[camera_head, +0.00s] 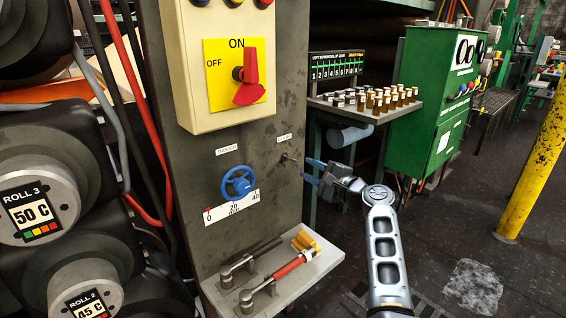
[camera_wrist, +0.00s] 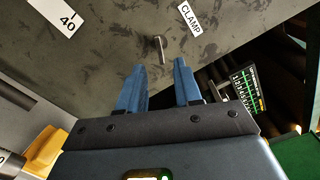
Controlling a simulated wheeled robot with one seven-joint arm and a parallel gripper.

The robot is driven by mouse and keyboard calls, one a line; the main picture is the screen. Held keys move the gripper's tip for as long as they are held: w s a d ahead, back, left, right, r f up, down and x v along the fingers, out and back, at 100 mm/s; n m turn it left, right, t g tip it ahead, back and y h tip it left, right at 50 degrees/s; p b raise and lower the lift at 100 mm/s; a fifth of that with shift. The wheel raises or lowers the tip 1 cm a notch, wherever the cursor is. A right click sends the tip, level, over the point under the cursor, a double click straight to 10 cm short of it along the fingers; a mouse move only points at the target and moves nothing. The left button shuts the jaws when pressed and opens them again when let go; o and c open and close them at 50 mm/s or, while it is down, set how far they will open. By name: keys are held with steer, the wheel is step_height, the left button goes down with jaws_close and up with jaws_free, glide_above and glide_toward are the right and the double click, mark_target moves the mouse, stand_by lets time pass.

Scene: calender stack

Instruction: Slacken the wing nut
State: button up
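A small metal wing nut (camera_head: 289,158) sits on the dark grey panel (camera_head: 262,190), just under a white label that reads CLAMP in the wrist view. In the wrist view the wing nut (camera_wrist: 159,48) stands out from the panel, beyond and roughly between my blue fingertips. My gripper (camera_head: 309,171) is to the right of the panel, a little right of and below the wing nut in the head view. In the wrist view its two fingers (camera_wrist: 160,72) are spread, with nothing between them. The nut's far side is hidden.
A blue handwheel (camera_head: 237,184) with a 0–40 scale is left of the nut. A red switch (camera_head: 248,77) is above. A grey shelf (camera_head: 325,262) with red and yellow-handled tools juts out below. A rack of small cylinders (camera_head: 385,100) stands behind right.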

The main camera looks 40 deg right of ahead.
mark_target(293, 161)
steer(key=w, duration=0.7)
steer(key=shift+w+a, duration=0.15)
steer(key=shift+w, duration=0.2)
jaws_close()
